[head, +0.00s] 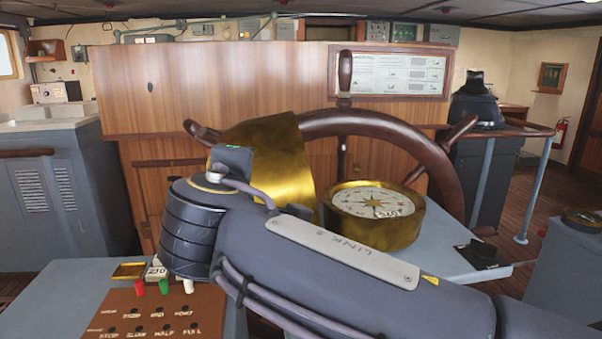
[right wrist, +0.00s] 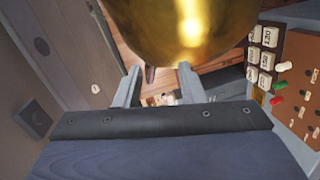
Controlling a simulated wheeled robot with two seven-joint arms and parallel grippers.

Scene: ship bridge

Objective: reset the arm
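My right arm reaches in from the lower right of the head view and crosses in front of the wheel. Its gripper is hidden behind the arm there. In the right wrist view my right gripper (right wrist: 155,80) has its two fingers apart, with nothing seen between them. A rounded brass body (right wrist: 185,30) fills the top of that view, just beyond the fingertips; I cannot tell whether they touch it. In the head view a tall brass hood (head: 284,150) stands behind the arm's wrist. My left gripper is in neither view.
A brass compass (head: 375,232) sits on a grey console (head: 455,250) before the wooden steering wheel (head: 400,132). A brown control panel (head: 150,318) with coloured pegs lies below my right wrist. Number blocks (right wrist: 262,58) show beside it. A grey console (head: 60,190) stands left.

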